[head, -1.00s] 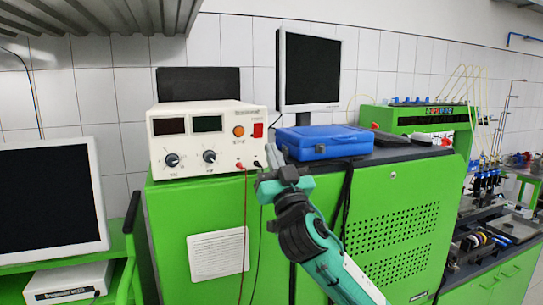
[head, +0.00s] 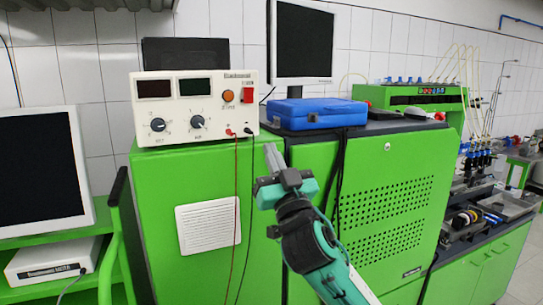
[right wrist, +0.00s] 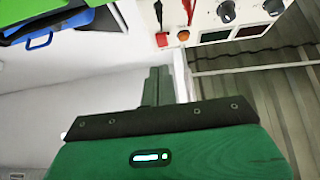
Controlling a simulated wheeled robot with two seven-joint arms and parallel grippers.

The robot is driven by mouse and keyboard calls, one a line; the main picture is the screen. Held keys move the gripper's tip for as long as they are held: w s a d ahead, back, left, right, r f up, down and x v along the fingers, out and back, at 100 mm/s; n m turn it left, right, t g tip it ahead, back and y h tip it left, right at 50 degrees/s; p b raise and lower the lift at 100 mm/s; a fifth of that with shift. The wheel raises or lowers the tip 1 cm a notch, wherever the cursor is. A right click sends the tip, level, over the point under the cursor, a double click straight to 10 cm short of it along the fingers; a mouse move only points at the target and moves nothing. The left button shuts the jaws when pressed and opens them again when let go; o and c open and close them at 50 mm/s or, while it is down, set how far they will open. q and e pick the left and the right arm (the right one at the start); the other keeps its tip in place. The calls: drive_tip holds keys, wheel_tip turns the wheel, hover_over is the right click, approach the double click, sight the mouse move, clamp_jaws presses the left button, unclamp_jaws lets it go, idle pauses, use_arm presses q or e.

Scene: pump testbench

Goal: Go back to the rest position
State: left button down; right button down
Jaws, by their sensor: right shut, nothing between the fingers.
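My right gripper (head: 272,158) shows in the head view in front of the green cabinet, just below and right of the power supply's lower right corner. Its grey fingers are together and point up, with nothing between them. In the right wrist view the shut fingers (right wrist: 158,86) stand up from the dark bracket. The white power supply (head: 205,133) stands on the cabinet, with two displays, knobs, a red switch and red and black leads. It also shows in part at the upper right of the wrist view (right wrist: 248,18). My left gripper is not in view.
The green cabinet (head: 375,180) stands behind my right arm, with dark cables hanging down its front. A blue case (head: 315,114) and a monitor (head: 302,45) are on top. A screen (head: 40,165) stands at left. A bench (head: 490,235) with parts is at right.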

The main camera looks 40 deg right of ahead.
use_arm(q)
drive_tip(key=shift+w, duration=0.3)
